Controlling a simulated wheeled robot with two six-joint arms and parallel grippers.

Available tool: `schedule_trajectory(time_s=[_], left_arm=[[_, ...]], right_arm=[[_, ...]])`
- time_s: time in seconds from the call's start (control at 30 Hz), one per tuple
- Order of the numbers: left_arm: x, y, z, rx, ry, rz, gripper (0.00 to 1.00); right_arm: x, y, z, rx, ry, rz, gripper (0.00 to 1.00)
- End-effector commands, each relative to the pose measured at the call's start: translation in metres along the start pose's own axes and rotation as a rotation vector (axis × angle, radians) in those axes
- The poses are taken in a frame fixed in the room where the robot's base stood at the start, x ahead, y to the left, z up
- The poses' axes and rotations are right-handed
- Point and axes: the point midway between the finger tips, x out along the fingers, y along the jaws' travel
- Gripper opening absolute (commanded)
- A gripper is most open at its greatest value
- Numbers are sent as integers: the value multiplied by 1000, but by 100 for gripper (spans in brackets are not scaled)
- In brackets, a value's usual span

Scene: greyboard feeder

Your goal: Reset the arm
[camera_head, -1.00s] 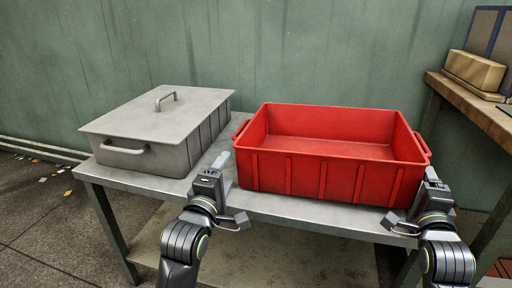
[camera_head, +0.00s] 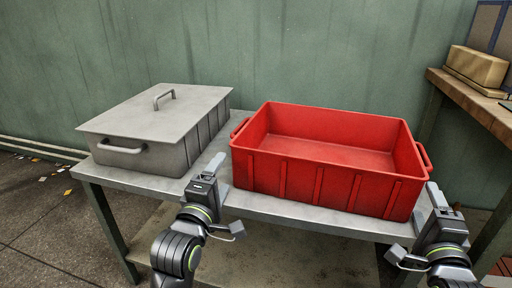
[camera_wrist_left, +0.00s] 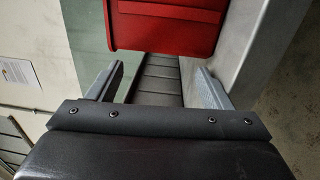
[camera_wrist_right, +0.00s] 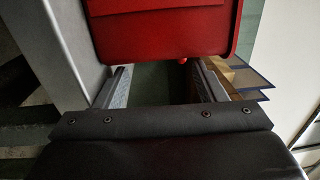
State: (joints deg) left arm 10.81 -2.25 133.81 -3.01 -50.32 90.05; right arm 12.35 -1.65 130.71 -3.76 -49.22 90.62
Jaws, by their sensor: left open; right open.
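My left gripper (camera_head: 226,197) is open and empty in front of the red crate's left end, apart from the handle in the head view. Its two fingers stand apart in the left wrist view (camera_wrist_left: 158,88), with the red crate (camera_wrist_left: 165,28) beyond them. My right gripper (camera_head: 418,226) is open and empty near the crate's front right corner. Its fingers are also spread in the right wrist view (camera_wrist_right: 160,88), with the crate (camera_wrist_right: 165,35) beyond. The open red crate (camera_head: 318,190) sits slightly turned on the metal table and looks empty.
A grey lidded box (camera_head: 155,115) with handles stands left of the crate on the metal table (camera_head: 290,214). A wooden bench (camera_head: 470,100) at right holds a tan block (camera_head: 475,68). A green wall (camera_head: 300,50) closes the back. Table room beside the crate is narrow.

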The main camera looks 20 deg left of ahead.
Motion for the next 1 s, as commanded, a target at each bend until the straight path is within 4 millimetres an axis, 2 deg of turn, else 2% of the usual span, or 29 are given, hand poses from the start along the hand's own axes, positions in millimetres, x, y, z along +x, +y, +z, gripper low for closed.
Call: schedule_trajectory(time_s=[0.03,0.2,0.67,0.87,1.0], left_arm=[[0,-2,0,-2,-1,-5,76],[0,-2,0,-3,-1,-6,76],[-2,3,-2,25,3,18,76],[-19,30,-11,207,40,172,76],[-44,59,-19,417,110,341,76]], right_arm=[[-5,6,0,1,2,15,74],[-13,0,0,0,1,6,74],[-17,-8,-2,-27,5,-25,74],[-34,-34,-12,-207,45,-181,74],[-60,-63,-20,-415,117,-350,74]])
